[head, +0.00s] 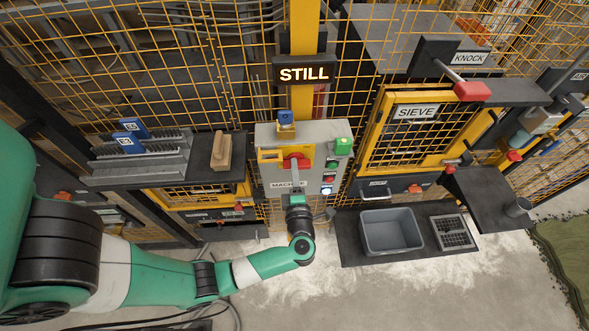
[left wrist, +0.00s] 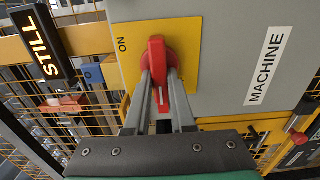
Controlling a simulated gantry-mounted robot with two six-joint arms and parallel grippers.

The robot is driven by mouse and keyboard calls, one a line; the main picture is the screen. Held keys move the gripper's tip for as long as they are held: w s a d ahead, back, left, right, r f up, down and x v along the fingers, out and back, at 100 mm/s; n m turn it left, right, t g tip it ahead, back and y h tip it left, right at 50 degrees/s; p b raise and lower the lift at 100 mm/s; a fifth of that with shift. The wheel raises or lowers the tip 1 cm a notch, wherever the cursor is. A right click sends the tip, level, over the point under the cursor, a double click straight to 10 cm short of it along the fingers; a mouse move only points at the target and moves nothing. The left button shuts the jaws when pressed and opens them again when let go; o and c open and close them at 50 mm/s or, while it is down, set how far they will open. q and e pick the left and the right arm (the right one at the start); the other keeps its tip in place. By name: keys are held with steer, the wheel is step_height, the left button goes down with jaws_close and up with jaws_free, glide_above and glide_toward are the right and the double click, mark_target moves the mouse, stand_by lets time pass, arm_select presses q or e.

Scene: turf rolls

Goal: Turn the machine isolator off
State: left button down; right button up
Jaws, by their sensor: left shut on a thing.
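The machine isolator is a red rotary handle (left wrist: 157,62) on a yellow plate (left wrist: 188,38) on a grey cabinet labelled MACHINE. In the head view the red handle (head: 297,161) is partly visible above my left gripper (head: 296,180). In the left wrist view my left gripper's fingers (left wrist: 161,88) are shut on the red handle, one on each side. The handle lies parallel to the MACHINE lettering. An ON mark (left wrist: 122,44) shows on the plate beside it; no OFF mark is readable. My right gripper is not in view.
A lit STILL sign (head: 304,74) hangs above the cabinet (head: 270,136). A green button (head: 342,146) and several small buttons sit at its right. Yellow mesh fencing surrounds it. A shelf with a wooden block (head: 221,151) is left; a grey bin (head: 391,231) is lower right.

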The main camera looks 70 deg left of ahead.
arm_select(q)
steer(key=c, duration=0.8)
jaws_free()
steer(key=shift+o, duration=0.2)
steer(key=shift+d, duration=0.1)
steer(key=v, duration=1.1)
steer(key=shift+d+b, duration=0.2)
steer(key=shift+b, duration=0.1)
steer(key=shift+s, duration=0.15)
